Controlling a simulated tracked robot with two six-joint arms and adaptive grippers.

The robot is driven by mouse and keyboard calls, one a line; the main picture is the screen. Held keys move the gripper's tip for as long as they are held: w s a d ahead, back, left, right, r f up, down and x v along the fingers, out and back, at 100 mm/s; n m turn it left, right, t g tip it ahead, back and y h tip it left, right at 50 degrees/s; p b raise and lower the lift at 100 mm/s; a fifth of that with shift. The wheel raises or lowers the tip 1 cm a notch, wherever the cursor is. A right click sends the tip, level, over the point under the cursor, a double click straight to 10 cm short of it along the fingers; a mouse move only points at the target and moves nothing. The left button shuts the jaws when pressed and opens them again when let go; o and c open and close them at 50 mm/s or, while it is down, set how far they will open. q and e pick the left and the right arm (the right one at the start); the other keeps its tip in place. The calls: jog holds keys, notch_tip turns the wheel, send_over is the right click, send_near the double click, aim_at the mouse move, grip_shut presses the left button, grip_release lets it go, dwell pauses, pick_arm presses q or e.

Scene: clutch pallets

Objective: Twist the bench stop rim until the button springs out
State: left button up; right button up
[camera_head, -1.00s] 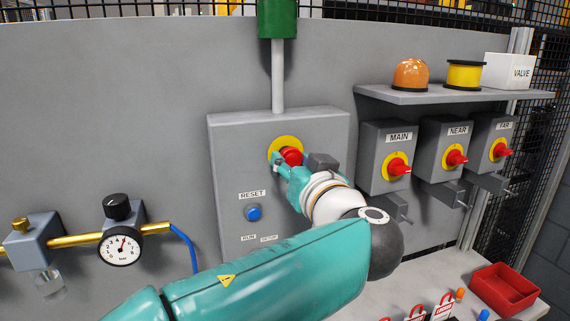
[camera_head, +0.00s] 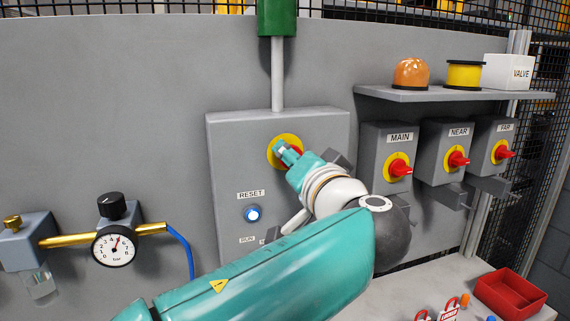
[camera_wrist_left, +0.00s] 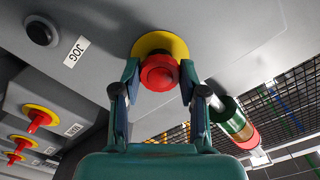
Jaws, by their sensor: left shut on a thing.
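The bench stop is a red button (camera_wrist_left: 159,72) on a yellow disc (camera_head: 283,152), mounted on the upper part of the grey control box (camera_head: 230,145). My left gripper (camera_head: 284,152) reaches it from the lower right and covers most of the red part in the head view. In the left wrist view the two fingers of my left gripper (camera_wrist_left: 159,76) lie on either side of the red rim, shut on it. The yellow disc shows behind the button there. My right gripper is not in view.
The blue RESET button (camera_head: 252,214) sits below the stop and looks lit. MAIN (camera_head: 397,168), NEAR (camera_head: 457,160) and FAR (camera_head: 502,154) switches stand to the right, under a shelf (camera_head: 450,96). A red tray (camera_head: 510,291) rests on the bench. A pressure gauge (camera_head: 113,246) is at left.

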pick_arm(q)
jog(key=shift+r, duration=0.25)
jog(key=o, duration=1.2)
jog(key=shift+f, duration=0.1)
jog(key=shift+c, duration=0.2)
jog(key=shift+f, duration=0.1)
jog(key=shift+s+d, duration=0.1)
jog(key=v, duration=1.1)
jog(key=shift+s, duration=0.35)
jog(key=shift+d, duration=0.1)
